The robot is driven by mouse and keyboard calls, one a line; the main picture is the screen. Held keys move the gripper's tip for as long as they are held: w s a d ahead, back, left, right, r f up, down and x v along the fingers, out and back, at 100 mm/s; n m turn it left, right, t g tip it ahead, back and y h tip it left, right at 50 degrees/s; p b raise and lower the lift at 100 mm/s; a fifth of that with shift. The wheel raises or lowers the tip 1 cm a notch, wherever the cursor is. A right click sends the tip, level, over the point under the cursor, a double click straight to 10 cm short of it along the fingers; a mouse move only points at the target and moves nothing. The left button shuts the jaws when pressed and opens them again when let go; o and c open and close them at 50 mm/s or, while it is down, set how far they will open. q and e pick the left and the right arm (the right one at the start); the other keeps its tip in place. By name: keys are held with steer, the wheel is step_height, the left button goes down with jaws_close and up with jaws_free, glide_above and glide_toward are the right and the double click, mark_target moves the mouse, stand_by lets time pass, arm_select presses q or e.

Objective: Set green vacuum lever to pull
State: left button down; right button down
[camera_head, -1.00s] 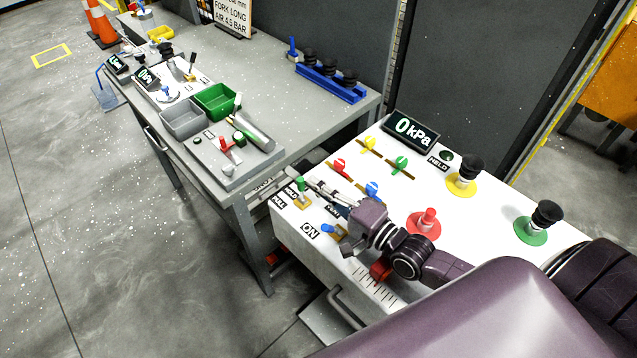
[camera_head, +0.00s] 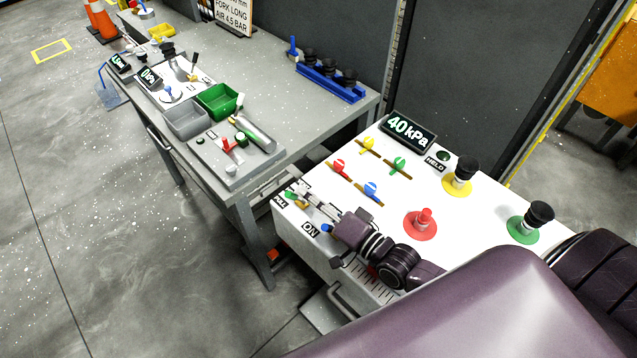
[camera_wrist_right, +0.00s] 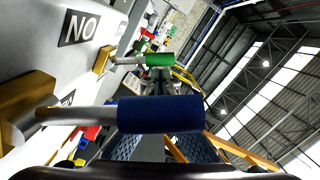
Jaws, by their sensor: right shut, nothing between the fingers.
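The green vacuum lever (camera_head: 290,193) stands at the left end of the white panel, beside the PULL label (camera_head: 280,202). My right gripper (camera_head: 305,194) is shut and empty, with its fingertips close to this lever. The wrist view shows the lever's green handle (camera_wrist_right: 160,60) just beyond the fingers; I cannot tell whether they touch. A blue-handled lever (camera_wrist_right: 160,114) fills the near part of that view, beside the ON label (camera_wrist_right: 78,28). The pressure display (camera_head: 409,131) reads 40 kPa. My left gripper is not in view.
The white panel also bears small red (camera_head: 339,167), blue (camera_head: 371,189), yellow (camera_head: 368,145) and green (camera_head: 398,165) levers. A red-based post (camera_head: 421,224) and black suction cups (camera_head: 541,212) stand farther right. A grey workbench (camera_head: 300,115) with bins stands to the left.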

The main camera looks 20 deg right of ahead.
steer(key=shift+a, duration=0.1)
stand_by(0.6)
step_height(320, 180, up, 10)
stand_by(0.4)
steer(key=shift+s+f, duration=0.1)
